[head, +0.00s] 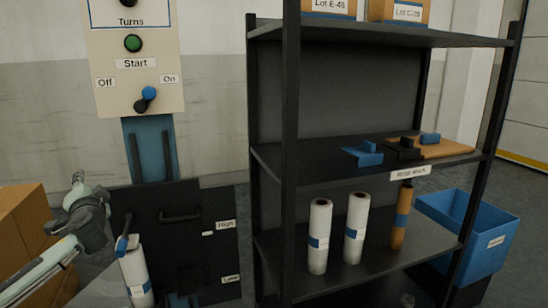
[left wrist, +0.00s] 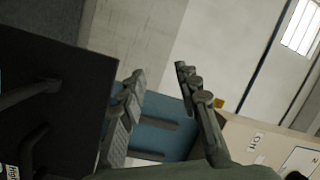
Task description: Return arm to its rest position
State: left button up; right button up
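My left arm comes in from the left in the head view. Its gripper (head: 82,195) is raised in front of the machine's dark lower panel (head: 190,235), at the panel's left side. In the left wrist view the two fingers of this gripper (left wrist: 158,72) stand apart with nothing between them. The machine's blue column (left wrist: 160,125) shows behind the fingers. A white roll with a blue band (head: 136,272) stands upright just right of my left forearm, apart from the fingers. My right gripper is in neither view.
A dark shelf (head: 375,38) stands right of the machine. Two white rolls (head: 319,236) (head: 356,228) and a brown roll (head: 401,215) stand on its lower board. A blue bin (head: 485,225) is at the right. Cardboard boxes (head: 22,230) stand left, close to my left arm.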

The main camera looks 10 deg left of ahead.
pick_arm(q)
jog(key=s+a+f+m+g+h, duration=0.1)
jog(key=s+f, duration=0.2)
jog(key=f, duration=0.5)
jog(key=s+f+m+g+h, duration=0.1)
jog(key=s+f+g, duration=0.15)
jog(key=f, duration=0.55)
jog(key=s+a+f+m+g+h, duration=0.15)
jog(key=s+f, duration=0.25)
jog(key=f, duration=0.5)
jog(key=s+f+m+g+h, duration=0.1)
jog(key=s+f+g+h, duration=0.15)
jog(key=s+f, duration=1.15)
jog(key=s+d+f+n+h, duration=0.1)
jog(key=d+f, duration=0.4)
jog(key=d, duration=0.7)
jog(key=s+d+f+n+g+h, duration=0.1)
jog(key=d+f, duration=0.5)
jog(key=d, duration=0.6)
jog(key=s+d+f+n+g+h, duration=0.1)
jog(key=s+d+f+n+h, duration=0.2)
jog(key=d, duration=0.9)
notch_tip(320, 180, down, 3)
jog(key=s+h, duration=0.1)
jog(key=s, duration=0.1)
jog(key=shift+s, duration=0.3)
jog(key=shift+s+a, duration=0.1)
